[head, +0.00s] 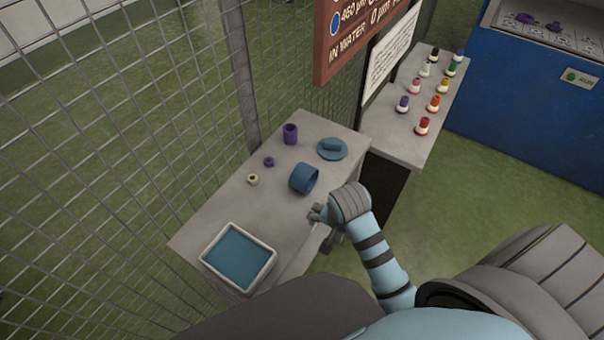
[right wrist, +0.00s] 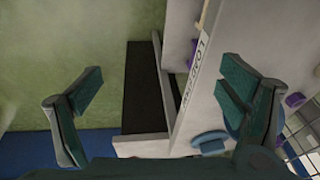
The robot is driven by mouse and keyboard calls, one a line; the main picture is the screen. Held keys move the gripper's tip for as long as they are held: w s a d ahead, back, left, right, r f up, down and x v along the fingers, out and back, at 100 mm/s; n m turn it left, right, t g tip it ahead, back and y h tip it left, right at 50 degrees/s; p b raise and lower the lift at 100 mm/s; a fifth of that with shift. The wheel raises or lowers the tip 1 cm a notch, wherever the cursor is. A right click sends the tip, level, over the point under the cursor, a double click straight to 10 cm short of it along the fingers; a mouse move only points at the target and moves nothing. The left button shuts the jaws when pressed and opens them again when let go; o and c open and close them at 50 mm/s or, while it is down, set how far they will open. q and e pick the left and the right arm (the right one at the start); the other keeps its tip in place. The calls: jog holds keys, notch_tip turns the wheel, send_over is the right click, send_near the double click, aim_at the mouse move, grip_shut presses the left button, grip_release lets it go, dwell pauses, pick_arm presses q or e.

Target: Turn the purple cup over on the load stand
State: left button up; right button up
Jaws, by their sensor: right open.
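The purple cup (head: 290,134) stands on the light grey load stand (head: 212,222), near its back edge by the mesh fence. Its darker, seemingly open end faces up. My right gripper (head: 317,213) is at the stand's right edge, in front of the cup and apart from it. My left gripper is out of view.
A blue cylinder (head: 303,178) lies between my right gripper and the cup. A blue dish (head: 332,153) holding a blue piece, a small purple nut (head: 268,161) and a beige nut (head: 252,179) are nearby. A blue-lined tray (head: 266,271) is at the front. The mesh fence (head: 160,130) borders the back.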

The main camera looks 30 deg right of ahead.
aim_at(301, 170)
jog(key=w+r+m, duration=0.1)
jog(key=w+m, duration=0.2)
jog(key=w+r+m, duration=0.1)
jog(key=w+m, duration=0.2)
jog(key=w+r+m, duration=0.2)
jog(key=w+m, duration=0.1)
jog(key=w, duration=0.1)
jog(key=shift+a+g, duration=0.4)
jog(key=w+r+m+b, duration=0.1)
jog(key=w+r+m, duration=0.1)
jog(key=m, duration=0.1)
jog(key=w+a+r+m+b, duration=0.1)
jog(key=w+r+m, duration=0.1)
jog(key=w+m, duration=0.1)
jog(key=w+r+m, duration=0.2)
jog(key=m, duration=0.1)
jog(key=shift+w+a+m+g+b, duration=0.25)
jog(key=shift+w+m+g+b, duration=0.05)
jog(key=shift+w+g+b, duration=0.1)
jog(key=f, duration=0.3)
jog(key=d+f+b, duration=0.1)
jog(key=f, duration=0.3)
jog(key=w+d+f, duration=0.1)
jog(key=f, duration=0.3)
jog(key=shift+d+f+b, duration=0.15)
jog(key=shift+b, duration=0.25)
jog(key=shift+r, duration=0.2)
jog(key=c, duration=1.5)
